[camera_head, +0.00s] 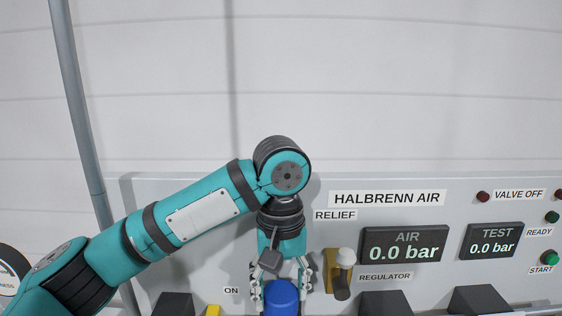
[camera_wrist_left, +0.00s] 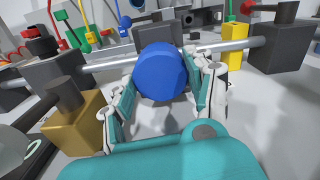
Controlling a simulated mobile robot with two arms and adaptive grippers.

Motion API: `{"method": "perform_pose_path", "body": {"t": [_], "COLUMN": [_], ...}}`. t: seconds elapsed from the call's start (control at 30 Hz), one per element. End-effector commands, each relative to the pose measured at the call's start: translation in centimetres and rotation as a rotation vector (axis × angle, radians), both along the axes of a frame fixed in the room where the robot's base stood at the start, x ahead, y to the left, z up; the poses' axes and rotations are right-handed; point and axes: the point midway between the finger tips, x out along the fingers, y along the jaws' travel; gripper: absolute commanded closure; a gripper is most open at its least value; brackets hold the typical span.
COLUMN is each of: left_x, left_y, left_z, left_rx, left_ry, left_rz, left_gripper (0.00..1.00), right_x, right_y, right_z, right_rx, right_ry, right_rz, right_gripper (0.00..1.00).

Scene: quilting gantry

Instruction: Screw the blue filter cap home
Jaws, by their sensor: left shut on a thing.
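The blue filter cap (camera_head: 282,297) is at the bottom edge of the head view, and its lower part is cut off. My left gripper (camera_head: 281,285) comes down from above with a finger on either side of the cap, shut on it. In the left wrist view the blue cap (camera_wrist_left: 162,71) shows its round, faceted face between the fingers of my left gripper (camera_wrist_left: 165,85). A grey pipe runs to both sides behind it. How far the cap is threaded on cannot be seen. My right gripper is in neither view.
A brass regulator block (camera_head: 339,272) with a dark handle stands close to the right of the gripper. Two displays, AIR (camera_head: 404,246) and TEST (camera_head: 492,241), read 0.0 bar. A yellow block (camera_wrist_left: 232,46) and dark valve blocks sit along the pipe (camera_wrist_left: 110,65).

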Motion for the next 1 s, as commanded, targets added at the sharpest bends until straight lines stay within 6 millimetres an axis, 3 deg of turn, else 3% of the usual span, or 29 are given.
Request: {"method": "perform_pose_path", "body": {"t": [0.17,0.43,0.77,1.0], "left_x": [-0.04,-0.06,-0.06,-0.07], "left_y": [0.07,0.08,0.08,0.09], "left_z": [-0.08,-0.11,-0.11,-0.14], "left_rx": [0.003,0.003,0.002,0.002], "left_ry": [0.002,0.003,0.003,0.004], "left_rz": [-0.027,-0.312,-0.350,-0.618], "left_gripper": [0.90,0.90,0.90,0.90], "right_x": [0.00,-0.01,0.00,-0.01], "right_y": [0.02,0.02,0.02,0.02], "right_z": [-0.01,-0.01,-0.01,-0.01], "right_rx": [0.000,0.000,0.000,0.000], "right_ry": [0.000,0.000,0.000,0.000], "right_rz": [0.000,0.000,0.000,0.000], "right_gripper": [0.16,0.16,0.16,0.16]}}
